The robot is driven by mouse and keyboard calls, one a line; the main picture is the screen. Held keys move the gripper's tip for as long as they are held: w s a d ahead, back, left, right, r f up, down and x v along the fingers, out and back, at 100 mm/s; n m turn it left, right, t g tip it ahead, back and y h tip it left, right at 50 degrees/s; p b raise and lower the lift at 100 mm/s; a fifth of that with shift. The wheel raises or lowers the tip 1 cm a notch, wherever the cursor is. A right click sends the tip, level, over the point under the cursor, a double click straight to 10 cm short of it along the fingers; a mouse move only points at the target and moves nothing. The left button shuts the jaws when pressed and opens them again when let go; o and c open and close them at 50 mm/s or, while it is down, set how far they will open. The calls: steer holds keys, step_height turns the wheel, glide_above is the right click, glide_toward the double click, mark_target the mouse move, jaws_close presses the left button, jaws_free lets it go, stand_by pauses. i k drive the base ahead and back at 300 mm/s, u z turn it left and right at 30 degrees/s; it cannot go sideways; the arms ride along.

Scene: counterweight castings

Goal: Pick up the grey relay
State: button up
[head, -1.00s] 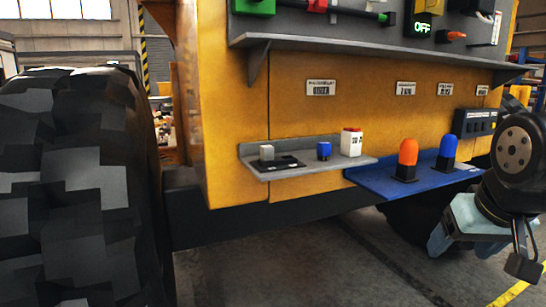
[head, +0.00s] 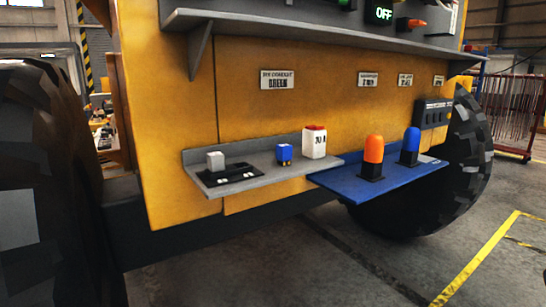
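The grey relay (head: 215,161) is a small light-grey cube at the left end of a grey shelf (head: 262,176) on the yellow machine's side. It sits at the back left of a black base (head: 230,175) with white marks. I cannot tell whether it is plugged into that base or stands behind it. My gripper is not in the head view now.
A small blue block (head: 284,152) and a white box with a red top (head: 314,142) share the grey shelf. A blue shelf (head: 340,186) holds an orange beacon (head: 373,155) and a blue beacon (head: 410,145). A large tyre (head: 45,185) stands left. A long shelf (head: 320,32) overhangs above.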

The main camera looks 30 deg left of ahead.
mark_target(215, 160)
steer(key=u, duration=1.05)
steer(key=i, duration=0.1)
steer(key=z, duration=2)
steer(key=k, duration=2.3)
steer(key=u, duration=0.75)
steer(key=i, duration=1)
steer(key=z, duration=0.1)
